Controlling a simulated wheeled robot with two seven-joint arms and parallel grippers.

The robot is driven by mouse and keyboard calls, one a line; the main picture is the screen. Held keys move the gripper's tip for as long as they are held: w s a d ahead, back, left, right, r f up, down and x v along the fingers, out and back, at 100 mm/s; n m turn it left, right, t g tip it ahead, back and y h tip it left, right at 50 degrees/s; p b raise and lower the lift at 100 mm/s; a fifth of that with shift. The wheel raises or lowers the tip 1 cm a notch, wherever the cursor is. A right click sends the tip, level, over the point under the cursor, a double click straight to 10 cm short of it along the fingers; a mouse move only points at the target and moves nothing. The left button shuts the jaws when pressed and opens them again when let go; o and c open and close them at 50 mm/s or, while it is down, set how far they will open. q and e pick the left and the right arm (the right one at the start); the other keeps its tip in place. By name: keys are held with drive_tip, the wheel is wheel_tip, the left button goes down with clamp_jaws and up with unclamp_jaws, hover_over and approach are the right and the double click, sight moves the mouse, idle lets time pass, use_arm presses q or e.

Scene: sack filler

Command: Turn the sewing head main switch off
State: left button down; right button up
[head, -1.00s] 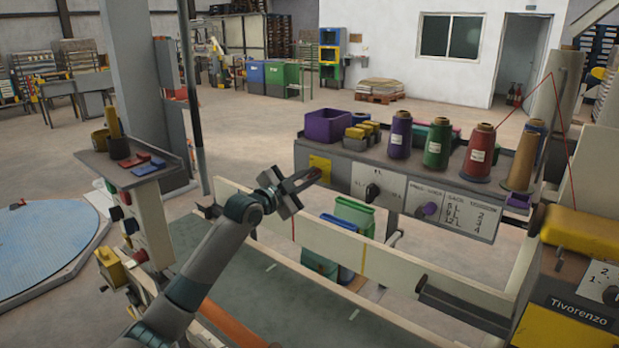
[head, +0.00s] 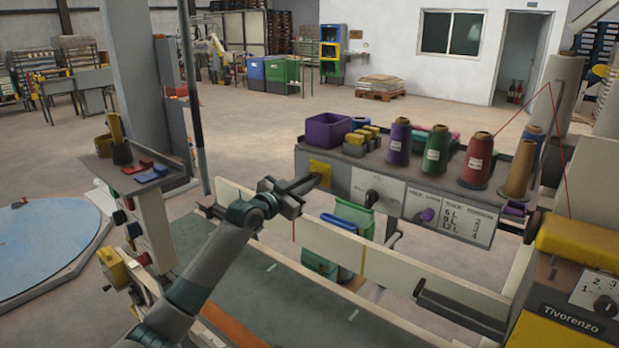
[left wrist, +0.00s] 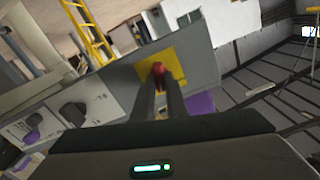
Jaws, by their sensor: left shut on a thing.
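The main switch is a red knob (left wrist: 158,70) on a yellow plate (left wrist: 181,68) in the left wrist view. The plate also shows in the head view (head: 321,166) at the left end of the grey panel box. My left gripper (head: 315,179) reaches it from the left. In the left wrist view its two fingers (left wrist: 160,86) are shut on the red knob, which is partly hidden between the tips. The knob is hidden behind the fingers in the head view, and I cannot tell its set position. My right gripper is not in view.
A black selector knob (head: 371,198) and a purple knob (head: 428,214) sit right of the switch on the same panel. Thread cones and a purple bin (head: 326,130) stand on top. A long cream rail (head: 325,237) runs below my gripper.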

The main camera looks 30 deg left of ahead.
use_arm(q)
drive_tip(key=shift+r+n, duration=0.1)
drive_tip(key=shift+n, duration=0.5)
drive_tip(key=shift+a+n+p, duration=0.15)
drive_tip(key=shift+n+p, duration=1.25)
drive_tip(key=shift+n, duration=1.35)
drive_tip(key=shift+a+n+p, duration=0.1)
drive_tip(key=shift+n+p, duration=1.3)
drive_tip(key=shift+n, duration=1.35)
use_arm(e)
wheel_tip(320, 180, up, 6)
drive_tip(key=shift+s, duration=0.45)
use_arm(q)
drive_tip(key=shift+f, duration=0.2)
drive_tip(key=c, duration=1.8)
unclamp_jaws()
drive_tip(key=shift+o, duration=0.2)
drive_tip(key=shift+s, duration=0.15)
